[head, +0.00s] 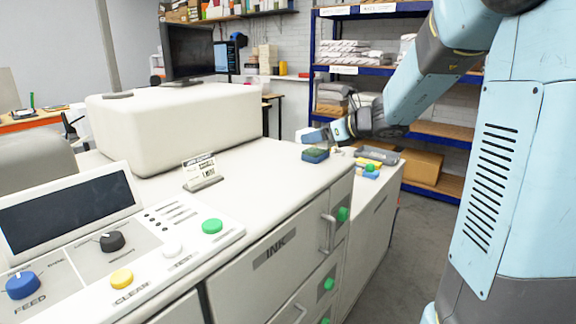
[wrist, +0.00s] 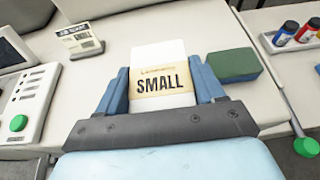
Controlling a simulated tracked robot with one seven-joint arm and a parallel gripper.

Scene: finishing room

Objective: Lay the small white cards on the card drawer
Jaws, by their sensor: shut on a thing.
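A small stack of white cards (wrist: 160,56), wrapped in a tan band marked SMALL, sits between the blue fingers of my gripper (wrist: 161,82). My gripper is shut on its two sides. In the head view my gripper (head: 322,135) is over the far right end of the white machine top, and the cards are hard to make out there. I cannot tell whether the cards touch the surface below. I see no drawer that I can identify as the card drawer; a machine front panel (head: 285,240) is marked INK.
A green and blue block (wrist: 233,65) lies just right of the cards; it also shows in the head view (head: 315,155). A grey tray (wrist: 283,42) with red and blue bottles is farther right. A small sign (head: 201,170) stands on the machine. Blue shelves (head: 345,70) stand behind.

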